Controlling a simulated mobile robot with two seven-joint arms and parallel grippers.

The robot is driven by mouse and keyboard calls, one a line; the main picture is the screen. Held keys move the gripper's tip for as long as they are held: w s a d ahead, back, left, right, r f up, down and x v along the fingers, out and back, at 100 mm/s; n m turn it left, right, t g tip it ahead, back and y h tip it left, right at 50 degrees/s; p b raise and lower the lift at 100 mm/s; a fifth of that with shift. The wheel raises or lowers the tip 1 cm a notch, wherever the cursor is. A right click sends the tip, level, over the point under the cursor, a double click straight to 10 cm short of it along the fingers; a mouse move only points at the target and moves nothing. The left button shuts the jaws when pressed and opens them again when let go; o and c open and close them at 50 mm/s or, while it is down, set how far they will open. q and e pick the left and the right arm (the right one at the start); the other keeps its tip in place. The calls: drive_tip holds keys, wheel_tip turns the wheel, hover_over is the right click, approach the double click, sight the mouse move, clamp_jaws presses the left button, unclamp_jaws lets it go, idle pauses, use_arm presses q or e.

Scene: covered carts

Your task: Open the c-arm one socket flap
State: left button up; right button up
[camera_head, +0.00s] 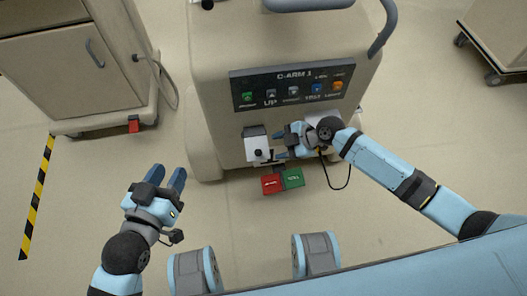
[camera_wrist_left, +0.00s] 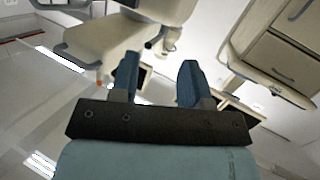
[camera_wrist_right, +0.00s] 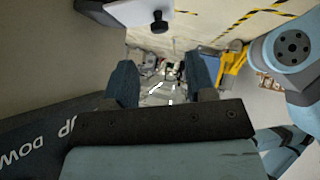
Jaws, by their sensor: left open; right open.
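The C-arm one cart (camera_head: 215,105) stands ahead, with "C-ARM 1" on its dark panel (camera_head: 290,82). Its socket flap (camera_head: 255,136) is a small pale plate with a black knob (camera_head: 258,153), low on the front, left of centre. I cannot tell whether it is shut. My right gripper (camera_head: 281,143) is open and empty, just right of the flap with its fingers pointing left. In the right wrist view, the knob (camera_wrist_right: 159,22) is above and beyond the fingertips, apart from them. My left gripper (camera_head: 169,176) is open and empty over the floor, left of the cart.
A red and a green pedal (camera_head: 293,178) are at the cart's base, below the flap. A black cable (camera_head: 348,178) hangs near my right wrist. A beige drawer cart (camera_head: 65,70) stands at left and another (camera_head: 500,35) at far right. Floor between is clear.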

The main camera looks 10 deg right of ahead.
sight(259, 152)
drive_tip(key=b+x, duration=0.1)
drive_tip(key=x, duration=0.5)
drive_tip(key=shift+a+f, duration=0.25)
use_arm(q)
drive_tip(key=r, duration=0.1)
drive_tip(key=d+r+t+h, duration=0.1)
drive_tip(key=r, duration=0.1)
drive_tip(key=shift+w+d+r+t, duration=0.1)
drive_tip(key=shift+w+d+t, duration=0.1)
drive_tip(key=shift+t, duration=0.1)
use_arm(e)
drive_tip(key=shift+w+a+f, duration=0.1)
drive_tip(key=shift+a, duration=0.05)
clamp_jaws()
